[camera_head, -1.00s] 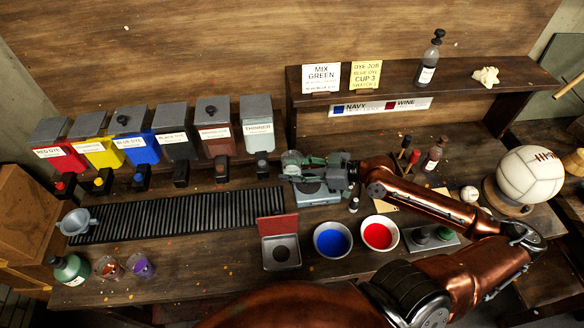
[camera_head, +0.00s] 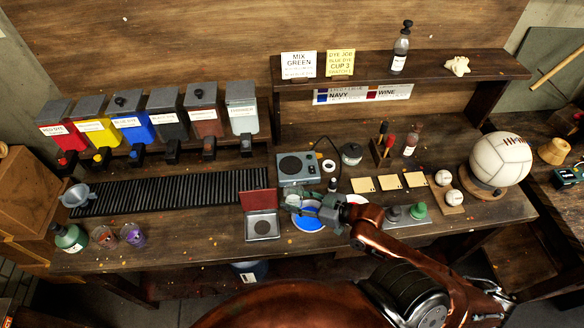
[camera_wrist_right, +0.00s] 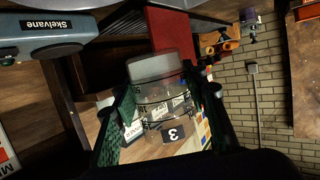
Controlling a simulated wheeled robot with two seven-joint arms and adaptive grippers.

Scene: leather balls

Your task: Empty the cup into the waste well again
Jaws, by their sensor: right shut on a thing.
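My right gripper (camera_head: 318,211) is shut on a clear cup marked 3 (camera_wrist_right: 165,110), which sits between its dark green fingers in the right wrist view. In the head view the cup (camera_head: 293,200) is small and partly hidden. The red lid also shows behind the cup in the wrist view (camera_wrist_right: 171,32). I cannot tell what the cup holds or its exact tilt. My left gripper is not in view.
The blue dye bowl (camera_head: 310,224) lies under my gripper, and another white bowl (camera_head: 357,199) is partly hidden behind my arm. A grey scale (camera_head: 297,169) stands behind. A black ribbed mat (camera_head: 170,192) lies left. Two small cups (camera_head: 132,234) stand at the front left.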

